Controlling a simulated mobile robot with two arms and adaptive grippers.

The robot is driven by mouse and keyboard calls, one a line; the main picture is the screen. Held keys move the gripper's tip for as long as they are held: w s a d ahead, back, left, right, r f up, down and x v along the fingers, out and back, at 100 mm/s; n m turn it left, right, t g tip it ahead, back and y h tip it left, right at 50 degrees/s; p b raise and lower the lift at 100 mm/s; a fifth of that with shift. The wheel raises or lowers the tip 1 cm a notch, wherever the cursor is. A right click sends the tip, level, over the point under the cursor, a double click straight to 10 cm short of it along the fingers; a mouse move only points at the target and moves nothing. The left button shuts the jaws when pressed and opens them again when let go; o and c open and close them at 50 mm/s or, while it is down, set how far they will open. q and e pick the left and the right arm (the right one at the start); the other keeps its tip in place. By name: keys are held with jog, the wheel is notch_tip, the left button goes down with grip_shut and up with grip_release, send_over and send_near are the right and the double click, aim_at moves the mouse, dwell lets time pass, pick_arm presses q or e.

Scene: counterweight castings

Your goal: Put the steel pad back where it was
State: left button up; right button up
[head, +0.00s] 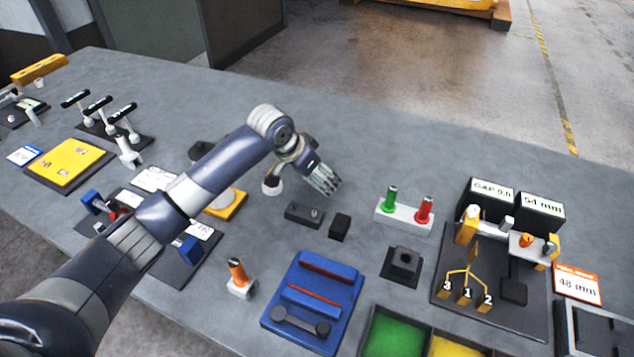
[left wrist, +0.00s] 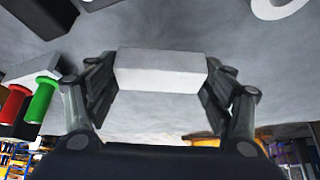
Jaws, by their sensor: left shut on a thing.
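My left gripper (head: 324,181) hangs above the middle of the grey bench, pointing down and to the right. In the left wrist view its two fingers are closed on the sides of a plain light grey block (left wrist: 160,72), which looks like the steel pad. The block spans the gap between the fingers. I cannot make out the block in the head view. My right gripper is not in view.
Below the gripper are a dark grey block (head: 304,214) and a black block (head: 340,227). A white stand (head: 403,217) holds a green peg (head: 390,198) and a red peg (head: 424,209). A blue rack (head: 312,303) stands in front. Bare bench lies behind the gripper.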

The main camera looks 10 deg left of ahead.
pick_arm(q)
notch_tip(320, 180, down, 2)
jog(key=shift+f+p, duration=0.25)
jog(key=shift+p, duration=0.35)
jog(key=shift+w+f, duration=0.1)
jog(key=shift+f, duration=0.3)
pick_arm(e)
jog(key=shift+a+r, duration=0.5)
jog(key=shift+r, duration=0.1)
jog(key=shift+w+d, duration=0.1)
pick_arm(q)
jog(key=o, duration=1.7)
jog(key=shift+f, duration=0.2)
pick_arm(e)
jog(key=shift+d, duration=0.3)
